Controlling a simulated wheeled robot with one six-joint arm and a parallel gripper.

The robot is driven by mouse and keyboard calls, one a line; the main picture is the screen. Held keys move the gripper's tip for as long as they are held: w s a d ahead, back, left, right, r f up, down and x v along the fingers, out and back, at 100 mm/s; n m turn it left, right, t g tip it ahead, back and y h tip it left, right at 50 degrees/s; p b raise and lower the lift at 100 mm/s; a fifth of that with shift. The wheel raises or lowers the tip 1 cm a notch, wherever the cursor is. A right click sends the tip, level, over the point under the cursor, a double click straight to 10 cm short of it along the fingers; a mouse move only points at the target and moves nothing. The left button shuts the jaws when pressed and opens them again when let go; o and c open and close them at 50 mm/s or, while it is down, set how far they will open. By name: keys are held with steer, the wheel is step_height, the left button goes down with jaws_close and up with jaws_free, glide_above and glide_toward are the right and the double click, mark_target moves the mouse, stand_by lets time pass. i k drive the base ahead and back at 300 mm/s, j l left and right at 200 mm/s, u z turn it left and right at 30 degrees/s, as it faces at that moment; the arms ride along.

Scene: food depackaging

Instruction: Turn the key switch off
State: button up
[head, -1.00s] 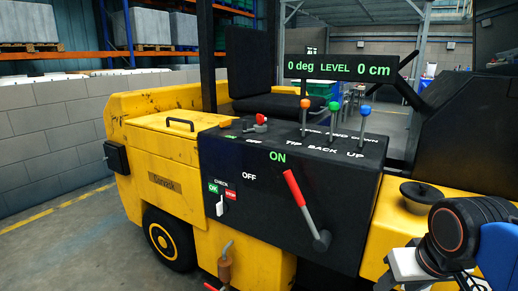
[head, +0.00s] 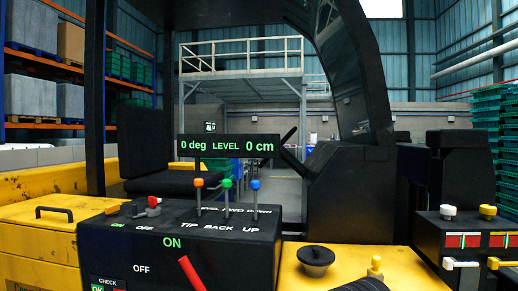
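A small red switch (head: 153,202) sits on top of the black control console (head: 215,238), with a pale part beside it. It stands behind small ON and OFF labels, and the ON label is green. I cannot tell which of the two it points at. A larger red-handled lever (head: 189,273) rises at the console's front, cut off by the bottom edge, below a big green ON and a white OFF. My gripper's fingers are not in view. Only a dark rounded piece, probably of my arm, shows at the bottom edge, apart from the switch.
A black round knob (head: 315,258) sits on the yellow body. Another black control box (head: 470,255) stands at right.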

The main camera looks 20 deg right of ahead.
mark_target(150, 212)
steer(key=i+j+z, duration=0.2)
steer(key=j, duration=0.5)
steer(key=j+z, duration=0.15)
steer(key=j, duration=0.5)
steer(key=k, duration=0.05)
